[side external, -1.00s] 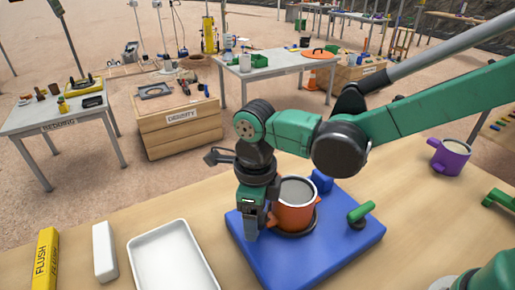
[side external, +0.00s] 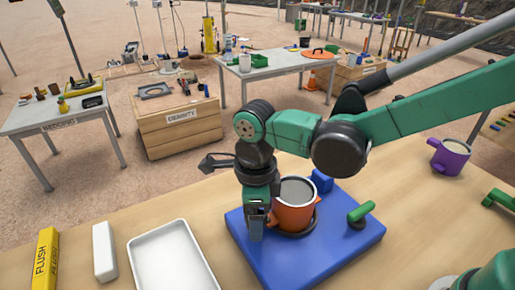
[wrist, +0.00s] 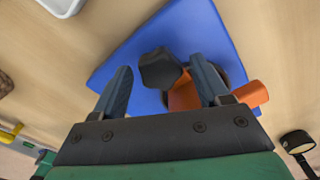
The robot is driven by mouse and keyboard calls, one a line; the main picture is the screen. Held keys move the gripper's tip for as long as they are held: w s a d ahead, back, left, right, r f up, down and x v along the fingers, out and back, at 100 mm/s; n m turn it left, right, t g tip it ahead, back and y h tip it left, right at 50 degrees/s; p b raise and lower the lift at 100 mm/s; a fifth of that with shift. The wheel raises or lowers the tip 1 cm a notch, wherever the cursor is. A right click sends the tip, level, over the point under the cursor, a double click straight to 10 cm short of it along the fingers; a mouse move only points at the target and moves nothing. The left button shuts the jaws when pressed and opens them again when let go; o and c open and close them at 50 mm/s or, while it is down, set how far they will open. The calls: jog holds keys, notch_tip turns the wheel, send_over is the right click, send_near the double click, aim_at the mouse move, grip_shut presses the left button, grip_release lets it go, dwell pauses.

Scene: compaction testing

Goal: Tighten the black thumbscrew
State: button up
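The black thumbscrew (wrist: 159,68) shows in the wrist view as a dark lobed knob on the blue base plate (wrist: 215,28), next to the orange mold (wrist: 184,98). My gripper (wrist: 161,66) is open, with one finger on each side of the thumbscrew and visible gaps to both. The right finger overlaps the orange mold in this picture. In the side view my gripper (side external: 256,236) points down at the left of the orange mold (side external: 293,218), over the blue plate (side external: 310,263). The thumbscrew is hidden there. I cannot tell the fingertips' height relative to the knob.
Grey material fills the orange mold. A green-handled clamp (side external: 361,212) stands on the plate's right side. A white tray (side external: 172,262), a white block (side external: 104,251) and a yellow FLUSH bar (side external: 46,258) lie to the left. A purple cup (side external: 449,157) stands at the right.

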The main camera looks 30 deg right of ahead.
jog(key=shift+r, duration=0.1)
jog(key=shift+r, duration=2.95)
notch_tip(320, 180, up, 5)
jog(key=s+d+f+n+t, duration=0.1)
jog(key=d+f+n+t, duration=0.1)
jog(key=d+n, duration=0.6)
jog(key=s+d+f+n+t, duration=0.2)
jog(key=d+n+t, duration=0.3)
jog(key=d+n, duration=0.4)
jog(key=n, duration=0.6)
jog(key=shift+s+d+n, duration=0.15)
jog(key=shift+d+n, duration=0.1)
jog(key=shift+n, duration=0.15)
